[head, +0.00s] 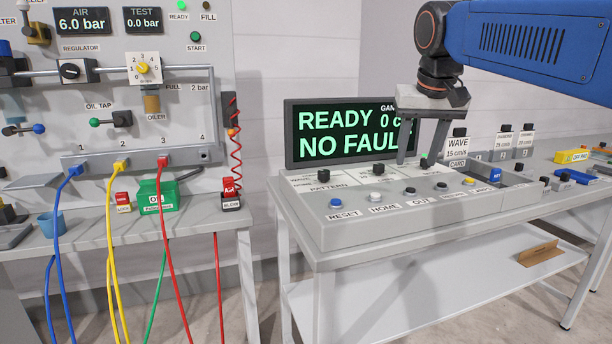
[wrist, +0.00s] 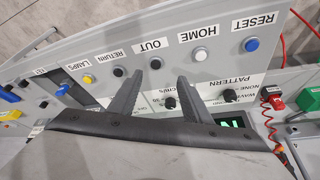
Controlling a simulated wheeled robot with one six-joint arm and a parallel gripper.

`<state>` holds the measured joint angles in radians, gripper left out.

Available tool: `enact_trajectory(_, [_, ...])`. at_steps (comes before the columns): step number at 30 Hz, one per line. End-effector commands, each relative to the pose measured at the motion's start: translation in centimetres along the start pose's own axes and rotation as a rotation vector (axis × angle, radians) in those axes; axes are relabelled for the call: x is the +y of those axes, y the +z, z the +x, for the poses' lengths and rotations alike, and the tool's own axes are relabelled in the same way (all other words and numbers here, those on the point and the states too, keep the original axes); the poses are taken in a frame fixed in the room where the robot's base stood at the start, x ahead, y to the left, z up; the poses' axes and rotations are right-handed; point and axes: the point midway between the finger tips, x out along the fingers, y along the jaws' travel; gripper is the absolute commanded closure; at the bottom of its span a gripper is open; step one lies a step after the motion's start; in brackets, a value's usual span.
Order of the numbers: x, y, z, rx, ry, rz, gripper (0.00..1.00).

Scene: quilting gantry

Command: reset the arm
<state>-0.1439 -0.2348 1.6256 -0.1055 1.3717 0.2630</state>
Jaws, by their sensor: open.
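My gripper (head: 418,160) hangs pointing down over the control panel (head: 325,236), its two fingers spread apart with nothing between them. In the wrist view my gripper (wrist: 161,77) is also open and empty, above the panel between the pattern knobs and the button row. The blue RESET button (head: 336,203) is at the panel's front left, to the left of my gripper; it also shows in the wrist view (wrist: 251,45). The screen (head: 340,120) behind the panel reads READY and NO FAULT, its right part hidden by my gripper.
Beside RESET are the white HOME button (head: 376,197) and black OUT button (head: 410,191). Upright cards, including the WAVE card (head: 457,147), stand at the back right. At left is an air board (head: 110,90) with coloured hoses. The panel's front left is clear.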

Motion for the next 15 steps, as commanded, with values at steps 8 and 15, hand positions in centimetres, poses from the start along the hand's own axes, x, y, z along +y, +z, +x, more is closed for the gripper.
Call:
enact_trajectory(8, [3.1,10.7,4.5,0.004,-0.019,-0.042,0.56])
enact_trajectory(15, [5.2,20.4,9.7,0.009,-0.034,-0.073,0.56])
